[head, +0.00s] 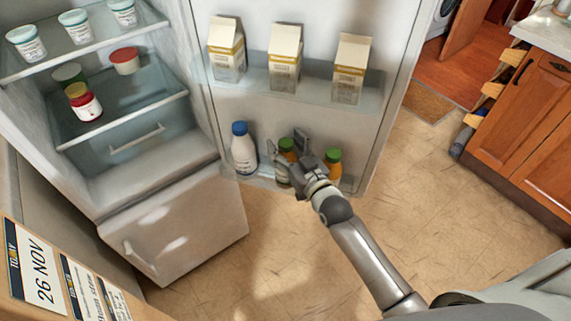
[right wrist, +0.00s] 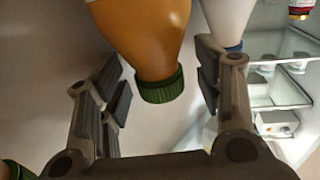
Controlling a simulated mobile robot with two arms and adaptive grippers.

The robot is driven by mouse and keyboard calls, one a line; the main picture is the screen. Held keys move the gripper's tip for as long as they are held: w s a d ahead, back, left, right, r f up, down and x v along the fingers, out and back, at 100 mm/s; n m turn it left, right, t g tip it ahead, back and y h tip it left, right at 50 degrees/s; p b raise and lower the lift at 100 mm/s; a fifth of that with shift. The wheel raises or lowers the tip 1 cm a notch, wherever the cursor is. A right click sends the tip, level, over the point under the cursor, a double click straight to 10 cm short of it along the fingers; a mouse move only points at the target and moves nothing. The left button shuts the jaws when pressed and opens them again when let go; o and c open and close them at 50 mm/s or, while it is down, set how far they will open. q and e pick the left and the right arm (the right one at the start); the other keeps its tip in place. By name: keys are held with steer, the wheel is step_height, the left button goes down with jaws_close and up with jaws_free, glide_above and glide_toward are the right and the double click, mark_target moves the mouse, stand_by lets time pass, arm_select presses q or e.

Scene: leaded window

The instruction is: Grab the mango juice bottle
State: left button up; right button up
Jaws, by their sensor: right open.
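An orange bottle with a green cap (head: 286,145) stands in the lower shelf of the open fridge door, the middle one of three bottles there. My right gripper (head: 288,150) is open around its upper part. In the right wrist view the orange bottle (right wrist: 145,35) hangs upside down in the picture, its green cap between the two spread fingers (right wrist: 160,90), with gaps on both sides. A similar green-capped orange bottle (head: 333,160) stands to its right. No label is readable, so I cannot tell which is mango. My left gripper is not in view.
A white bottle with a blue cap (head: 243,150) stands left of the middle bottle. Several cartons (head: 285,58) stand on the door shelf above. Fridge shelves at left hold tubs and jars. The tiled floor (head: 420,200) right of the door is clear.

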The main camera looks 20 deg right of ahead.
steer(key=shift+w, duration=0.3)
steer(key=shift+c, duration=0.3)
jaws_close()
steer(key=shift+r, duration=0.1)
